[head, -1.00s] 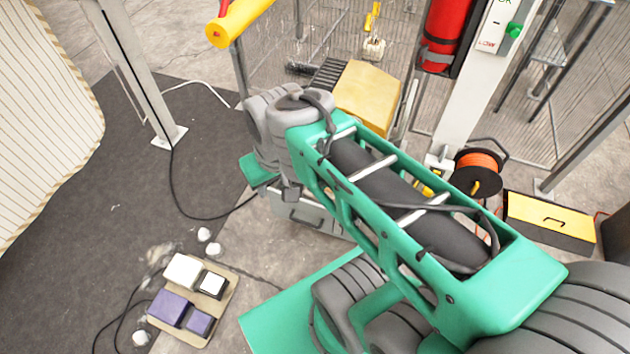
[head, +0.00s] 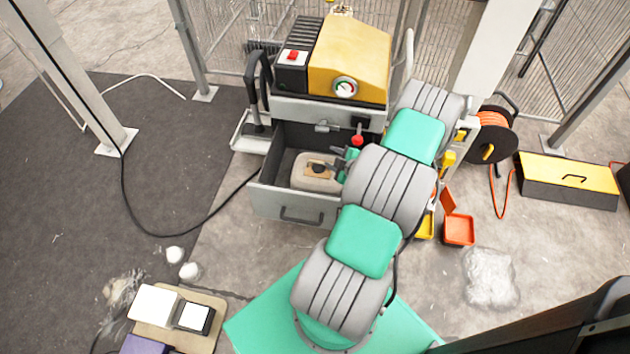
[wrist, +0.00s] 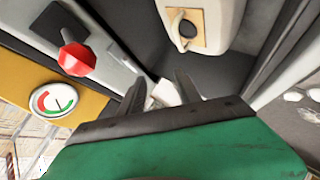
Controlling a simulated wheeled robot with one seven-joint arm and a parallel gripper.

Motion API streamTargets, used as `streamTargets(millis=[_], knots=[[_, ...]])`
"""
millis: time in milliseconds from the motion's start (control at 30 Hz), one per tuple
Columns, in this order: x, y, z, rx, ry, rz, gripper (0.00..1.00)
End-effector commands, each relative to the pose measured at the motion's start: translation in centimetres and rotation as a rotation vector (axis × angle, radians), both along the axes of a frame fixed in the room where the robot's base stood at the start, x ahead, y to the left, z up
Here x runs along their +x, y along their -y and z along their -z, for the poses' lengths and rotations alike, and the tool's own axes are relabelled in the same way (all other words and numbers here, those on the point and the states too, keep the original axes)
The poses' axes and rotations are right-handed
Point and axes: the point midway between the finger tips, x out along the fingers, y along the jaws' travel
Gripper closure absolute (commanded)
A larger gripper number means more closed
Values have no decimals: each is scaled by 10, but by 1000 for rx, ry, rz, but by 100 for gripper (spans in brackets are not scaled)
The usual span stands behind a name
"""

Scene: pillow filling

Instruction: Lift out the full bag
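A pale, rounded bag (head: 303,179) lies in the open grey drawer (head: 283,203) of the yellow-topped machine (head: 350,55). It carries a tan patch with a dark round fitting, which also shows on the bag in the wrist view (wrist: 222,12). My gripper (head: 338,164) is at the drawer's right side, beside the bag and partly hidden by my arm. In the wrist view my gripper (wrist: 160,86) has its two dark fingers apart, with the bag beyond and to the right of them. A small pale piece shows between the fingers; I cannot tell what it is.
A red knob (head: 357,140) and a gauge (head: 345,87) are on the machine close to my gripper. An orange cable reel (head: 492,135), a yellow-lidded box (head: 570,180) and an orange bin (head: 459,230) stand at right. Dark floor at left is mostly clear.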

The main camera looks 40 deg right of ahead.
Motion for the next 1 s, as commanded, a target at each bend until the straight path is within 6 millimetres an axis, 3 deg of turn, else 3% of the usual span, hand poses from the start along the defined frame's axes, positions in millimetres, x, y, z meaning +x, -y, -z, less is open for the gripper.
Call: streamTargets(millis=[300,767,1000], knots=[[2,-3,79,4,-2,-7,60],[61,9,109,-1,-2,-7,60],[64,10,109,2,-3,-4,60]])
